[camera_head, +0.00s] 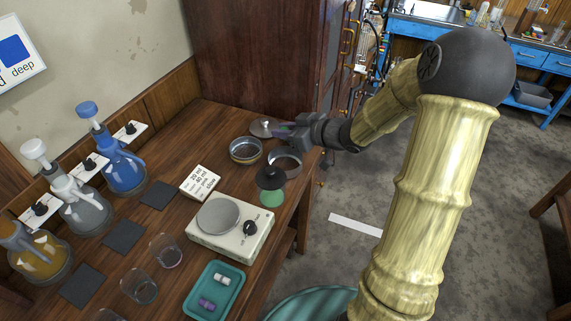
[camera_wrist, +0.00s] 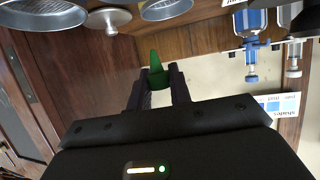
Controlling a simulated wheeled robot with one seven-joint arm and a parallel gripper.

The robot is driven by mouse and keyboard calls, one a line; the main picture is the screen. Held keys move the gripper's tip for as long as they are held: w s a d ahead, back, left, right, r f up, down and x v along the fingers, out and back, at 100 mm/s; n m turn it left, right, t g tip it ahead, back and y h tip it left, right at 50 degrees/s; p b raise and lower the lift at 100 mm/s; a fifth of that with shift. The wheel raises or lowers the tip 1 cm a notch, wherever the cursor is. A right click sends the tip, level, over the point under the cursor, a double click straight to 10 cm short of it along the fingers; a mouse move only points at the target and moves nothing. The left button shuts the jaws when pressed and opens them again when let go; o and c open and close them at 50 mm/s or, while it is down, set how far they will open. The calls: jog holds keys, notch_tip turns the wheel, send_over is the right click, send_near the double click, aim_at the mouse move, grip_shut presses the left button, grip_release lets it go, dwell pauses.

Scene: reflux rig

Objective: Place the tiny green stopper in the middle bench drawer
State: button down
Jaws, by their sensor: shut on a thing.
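The tiny green stopper (camera_wrist: 155,70) sits between the dark fingers of my gripper (camera_wrist: 158,88) in the wrist view, its tapered end pointing away from the palm. My gripper is shut on it. In the head view my gripper (camera_head: 284,131) is above the far right part of the wooden bench, near the metal lid, and the stopper is hard to make out there. Small knobs show on the bench's right side, including one knob (camera_head: 320,183), but the drawer fronts are mostly hidden from this angle.
Two round metal pans (camera_head: 245,151) and a metal lid (camera_head: 263,127) lie close to my gripper. A black-and-green item (camera_head: 270,187), a balance (camera_head: 230,228), a teal tray (camera_head: 207,311) and wash bottles (camera_head: 122,168) stand nearer. A blue drawer bench (camera_head: 528,57) is far right; floor lies between.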

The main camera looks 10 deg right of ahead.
jog(key=shift+f, duration=0.1)
notch_tip(320, 180, down, 5)
jog(key=shift+w+d+r+b, duration=0.1)
jog(key=shift+w+r+b, duration=0.05)
jog(key=shift+b, duration=0.5)
jog(key=shift+d, duration=0.1)
jog(key=shift+a, duration=0.3)
jog(key=shift+s+f, duration=0.2)
jog(key=shift+f, duration=0.15)
jog(key=shift+d+f, duration=0.1)
jog(key=shift+f, duration=1.9)
jog(key=shift+f+b, duration=0.2)
jog(key=shift+b, duration=0.1)
jog(key=c, duration=1.3)
grip_release()
jog(key=shift+f, duration=0.1)
